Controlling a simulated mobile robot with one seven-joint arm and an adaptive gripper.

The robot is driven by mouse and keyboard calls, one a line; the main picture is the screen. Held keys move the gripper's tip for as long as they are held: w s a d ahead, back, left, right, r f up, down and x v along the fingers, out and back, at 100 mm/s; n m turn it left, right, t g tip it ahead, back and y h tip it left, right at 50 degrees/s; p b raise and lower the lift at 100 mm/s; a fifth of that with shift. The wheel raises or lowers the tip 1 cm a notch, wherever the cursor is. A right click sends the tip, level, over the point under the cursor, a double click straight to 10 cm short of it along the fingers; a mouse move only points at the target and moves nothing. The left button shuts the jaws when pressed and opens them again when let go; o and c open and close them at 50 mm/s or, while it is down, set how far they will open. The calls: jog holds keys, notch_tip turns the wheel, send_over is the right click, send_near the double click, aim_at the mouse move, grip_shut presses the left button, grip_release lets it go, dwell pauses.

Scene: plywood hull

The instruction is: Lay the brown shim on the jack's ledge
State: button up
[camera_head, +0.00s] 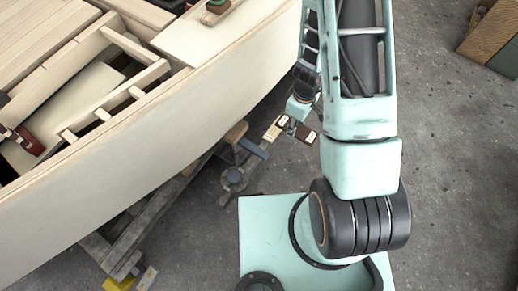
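My gripper (291,128) is small in the picture, at the end of my arm, right of the hull. Pale pads and small brown patches show around its fingers. The brown shim may be among these patches, but I cannot tell it apart or see whether the fingers close on it. The jack (234,180) is a grey round-bodied thing below and left of my gripper, beside the hull. A blue-grey bar (252,148), perhaps its ledge, lies between the jack's body and my gripper. No shim can be made out on the bar.
The curved plywood hull (150,150) fills the left, with open framing inside. A wooden block (237,132) and timber supports (150,221) stand along its edge. A yellow block (119,284) is at bottom left. Cartons (492,35) stand top right. Bare floor lies right of my arm.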

jog(key=s+a+f+b, duration=0.1)
jog(key=a+f, duration=0.3)
jog(key=a, duration=0.4)
jog(key=b, duration=0.2)
send_over(258, 151)
jog(key=f, duration=0.4)
jog(key=shift+d+f, duration=0.35)
jog(key=shift+d, duration=0.05)
jog(key=shift+a+f, duration=0.2)
jog(key=shift+f, duration=0.05)
jog(key=shift+a+f+b, duration=0.15)
jog(key=shift+f+b, duration=0.85)
jog(key=shift+f, duration=0.65)
jog(key=shift+f, duration=0.15)
jog(key=o, duration=1.3)
